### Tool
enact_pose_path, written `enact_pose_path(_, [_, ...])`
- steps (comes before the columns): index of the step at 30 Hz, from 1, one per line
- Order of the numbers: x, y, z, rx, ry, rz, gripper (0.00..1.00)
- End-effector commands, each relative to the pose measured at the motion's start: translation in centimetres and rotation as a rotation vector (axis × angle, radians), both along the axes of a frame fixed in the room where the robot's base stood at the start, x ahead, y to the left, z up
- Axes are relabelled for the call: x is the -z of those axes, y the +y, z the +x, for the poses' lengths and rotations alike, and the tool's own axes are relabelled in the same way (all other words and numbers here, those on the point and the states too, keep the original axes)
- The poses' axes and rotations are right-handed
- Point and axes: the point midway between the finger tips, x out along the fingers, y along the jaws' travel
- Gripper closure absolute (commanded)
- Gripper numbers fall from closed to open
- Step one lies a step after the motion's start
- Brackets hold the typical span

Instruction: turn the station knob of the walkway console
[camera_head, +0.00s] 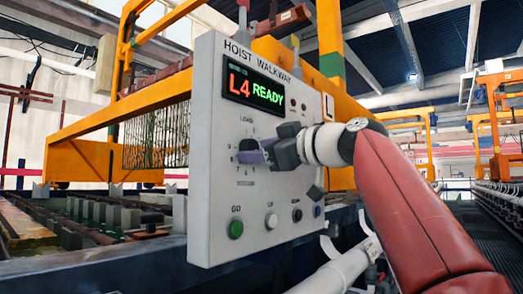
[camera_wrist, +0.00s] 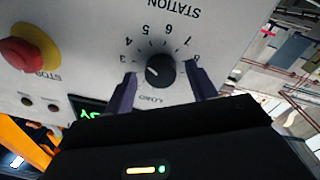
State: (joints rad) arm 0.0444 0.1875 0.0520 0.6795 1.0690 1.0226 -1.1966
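The walkway console (camera_head: 212,190) is a light grey panel marked HOIST WALKWAY, and its display (camera_head: 253,90) reads L4 READY. The station knob (camera_wrist: 160,71) is round and black with a white mark on its left part; the number it points at is unclear. Numerals 3 to 8 and the words STATION and LOAD ring it, upside down in the wrist view. My gripper (camera_wrist: 162,78) is open, with one purple finger on each side of the knob and a gap visible at both sides. In the head view my gripper (camera_head: 252,151) largely hides the knob.
A green GO button (camera_head: 236,229) and several other buttons line the panel's lower edge. A red STOP button (camera_wrist: 20,53) on a yellow base shows in the wrist view. Orange hoist framing (camera_head: 70,155) and tanks stand behind; a walkway runs at the right.

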Motion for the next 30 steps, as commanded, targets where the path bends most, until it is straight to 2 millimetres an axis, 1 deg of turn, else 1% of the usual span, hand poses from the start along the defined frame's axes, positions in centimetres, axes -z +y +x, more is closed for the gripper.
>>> enact_pose_path(7, [0.0,0.0,0.0,0.0,0.0,0.0,0.42])
enact_pose_path(10, [0.1,-0.4,-0.3,0.001,-0.001,0.001,0.42])
enact_pose_path(22, [0.4,-5.1,-4.3,0.004,0.0,0.0,0.42])
enact_pose_path(25, [0.3,-5.6,-4.9,0.002,-0.001,0.001,0.42])
enact_pose_path(30, [0.3,-5.9,-5.2,0.0,0.001,0.001,0.42])
